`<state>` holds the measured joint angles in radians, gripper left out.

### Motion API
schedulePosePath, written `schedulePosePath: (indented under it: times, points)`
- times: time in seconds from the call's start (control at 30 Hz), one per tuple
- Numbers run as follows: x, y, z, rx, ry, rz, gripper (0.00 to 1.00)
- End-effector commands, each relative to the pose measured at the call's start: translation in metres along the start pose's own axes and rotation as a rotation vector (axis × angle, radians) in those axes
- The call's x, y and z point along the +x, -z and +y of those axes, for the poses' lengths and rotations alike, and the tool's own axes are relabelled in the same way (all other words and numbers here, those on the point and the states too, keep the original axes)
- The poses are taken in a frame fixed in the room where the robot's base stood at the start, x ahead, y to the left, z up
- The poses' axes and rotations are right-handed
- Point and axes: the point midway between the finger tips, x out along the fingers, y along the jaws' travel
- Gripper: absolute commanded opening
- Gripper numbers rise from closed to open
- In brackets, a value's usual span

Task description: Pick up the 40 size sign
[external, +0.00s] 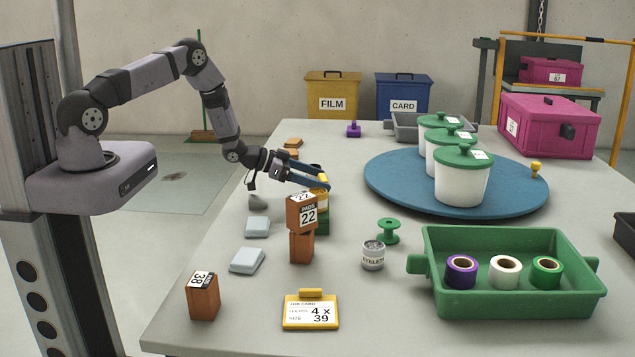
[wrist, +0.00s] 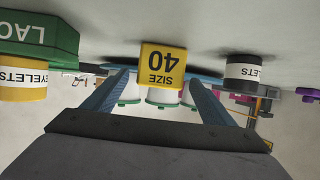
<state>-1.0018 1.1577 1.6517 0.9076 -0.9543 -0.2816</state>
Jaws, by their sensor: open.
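The yellow 40 size sign (wrist: 162,55) shows upside down in the wrist view, with black lettering, between my two blue fingers. My gripper (wrist: 158,80) is open around it, and I cannot tell whether either finger touches it. In the external view my gripper (external: 318,181) is low over the left side of the table, behind the stacked brown blocks. A small yellow patch (external: 323,179) at its fingertips appears to be the sign; the rest of it is hidden there.
Brown blocks marked 22 (external: 308,217) stand in front of my gripper. In the wrist view a green box (wrist: 35,38) and a yellow eyelets tin (wrist: 22,82) are left, a dark tin (wrist: 245,72) right. The blue turntable (external: 390,185) holds white pots; a green tray (external: 515,305) is front right.

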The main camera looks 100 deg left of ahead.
Motion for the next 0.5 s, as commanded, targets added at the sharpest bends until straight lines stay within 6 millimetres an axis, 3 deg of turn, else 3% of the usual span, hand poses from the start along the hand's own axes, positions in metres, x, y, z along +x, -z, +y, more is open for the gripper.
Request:
schedulePosePath:
  times: [0.2, 0.47, 0.5]
  points:
    - [0.016, -0.001, 0.0, 0.0, 0.0, -0.001, 0.78]
    - [0.017, 0.0, 0.0, 0.0, 0.0, 0.0, 0.78]
    - [0.017, 0.0, 0.0, 0.0, 0.0, 0.0, 0.69]
